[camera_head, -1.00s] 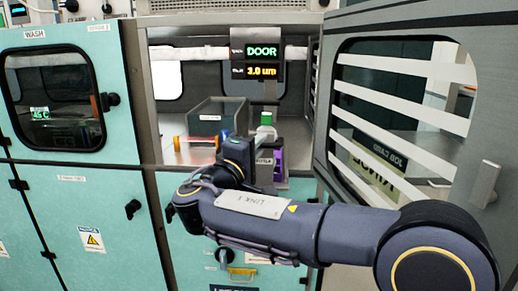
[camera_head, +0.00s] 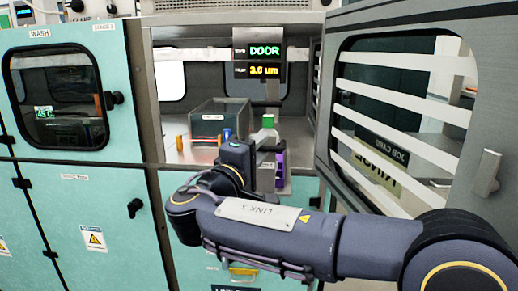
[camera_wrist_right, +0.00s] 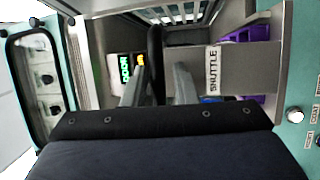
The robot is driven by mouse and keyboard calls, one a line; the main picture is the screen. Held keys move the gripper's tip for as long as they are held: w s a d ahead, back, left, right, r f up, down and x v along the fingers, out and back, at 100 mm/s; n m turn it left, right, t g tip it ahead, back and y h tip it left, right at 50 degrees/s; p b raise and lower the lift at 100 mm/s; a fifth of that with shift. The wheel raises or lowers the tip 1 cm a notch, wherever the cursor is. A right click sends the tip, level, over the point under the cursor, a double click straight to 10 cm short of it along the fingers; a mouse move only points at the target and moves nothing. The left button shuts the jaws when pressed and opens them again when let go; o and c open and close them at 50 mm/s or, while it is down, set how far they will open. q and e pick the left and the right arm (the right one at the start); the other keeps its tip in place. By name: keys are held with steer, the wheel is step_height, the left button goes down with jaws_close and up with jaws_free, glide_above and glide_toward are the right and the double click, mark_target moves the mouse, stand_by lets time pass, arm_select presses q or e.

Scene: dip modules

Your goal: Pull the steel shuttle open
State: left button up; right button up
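The steel shuttle (camera_wrist_right: 252,72) shows in the right wrist view as a grey metal piece labelled SHUTTLE, with purple parts along its edges. In the head view, the shuttle (camera_head: 267,180) is partly hidden behind my right arm, inside the open chamber. A dark upright bar (camera_wrist_right: 155,62) stands between the fingers of my right gripper (camera_wrist_right: 157,85); I cannot tell whether it is the shuttle's handle. The fingers are apart, with gaps beside the bar. In the head view my right gripper (camera_head: 262,146) is at the chamber opening. My left gripper is not in view.
A grey bin (camera_head: 219,115) and small coloured pieces sit inside on the left. The slatted chamber door (camera_head: 400,120) stands open on the right. Teal cabinets (camera_head: 75,190) are on the left.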

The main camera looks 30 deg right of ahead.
steer(key=shift+o, duration=0.6)
steer(key=shift+a, duration=0.1)
steer(key=b+v, duration=0.1)
steer(key=v, duration=0.6)
steer(key=shift+s+a, duration=0.2)
steer(key=shift+a, duration=0.1)
steer(key=shift+f, duration=0.1)
